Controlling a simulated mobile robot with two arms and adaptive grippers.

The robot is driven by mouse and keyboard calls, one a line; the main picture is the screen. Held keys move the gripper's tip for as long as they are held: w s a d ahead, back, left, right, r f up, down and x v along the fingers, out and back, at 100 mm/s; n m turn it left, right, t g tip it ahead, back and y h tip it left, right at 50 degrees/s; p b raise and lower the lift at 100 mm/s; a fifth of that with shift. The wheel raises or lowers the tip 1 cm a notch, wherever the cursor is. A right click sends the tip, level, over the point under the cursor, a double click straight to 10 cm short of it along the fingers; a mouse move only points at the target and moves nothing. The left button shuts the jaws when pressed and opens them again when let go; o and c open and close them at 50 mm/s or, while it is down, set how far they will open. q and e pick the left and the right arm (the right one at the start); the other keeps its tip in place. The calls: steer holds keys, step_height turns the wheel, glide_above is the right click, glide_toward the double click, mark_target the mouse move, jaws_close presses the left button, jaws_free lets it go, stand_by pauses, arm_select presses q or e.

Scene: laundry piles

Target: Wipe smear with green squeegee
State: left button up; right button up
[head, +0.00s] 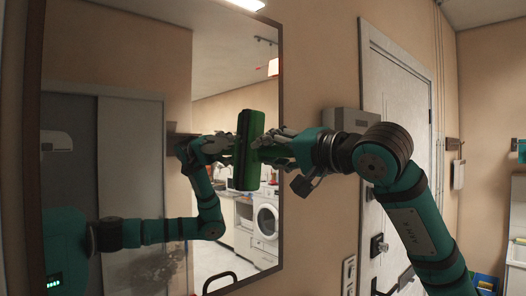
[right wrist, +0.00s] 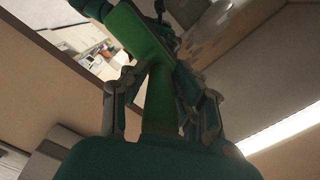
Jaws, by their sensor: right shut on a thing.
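The green squeegee (head: 248,150) is upright, its head at or very near the surface of the large wall mirror (head: 215,90). My right gripper (head: 277,148) is shut on its handle, to the right of the head. In the right wrist view the gripper (right wrist: 160,95) has its fingers on both sides of the green squeegee handle (right wrist: 157,100). A faint brownish, mottled patch (head: 160,268), likely the smear, shows low on the mirror, below and left of the squeegee. My left gripper is not in view.
The mirror reflects my arm, a grey sliding door and a washing machine. To the right are a grey wall box (head: 350,120), a white door (head: 395,90) with a handle, and wall switches (head: 349,275). The wall between mirror and door is mostly bare.

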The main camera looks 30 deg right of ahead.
steer(key=shift+d, duration=0.25)
steer(key=shift+s+a+p, duration=0.2)
steer(key=shift+a+p, duration=0.45)
steer(key=shift+a, duration=1.3)
steer(key=shift+s+a+p, duration=0.15)
steer(key=shift+a+p, duration=0.15)
steer(key=shift+a, duration=0.45)
steer(key=shift+a+p, duration=0.7)
steer(key=shift+a, duration=2.2)
steer(key=shift+d+r+b, duration=0.15)
steer(key=shift+d+b, duration=0.2)
steer(key=shift+d, duration=1)
steer(key=shift+d+r+b, duration=0.1)
steer(key=shift+d+b, duration=0.2)
steer(key=shift+d, duration=1.05)
steer(key=shift+w+d, duration=0.2)
steer(key=shift+d, duration=1.1)
steer(key=shift+w+d, duration=0.2)
steer(key=shift+d, duration=1.45)
steer(key=s+a+p, duration=0.1)
steer(key=a+p, duration=0.1)
steer(key=a, duration=0.9)
steer(key=shift+s, duration=0.25)
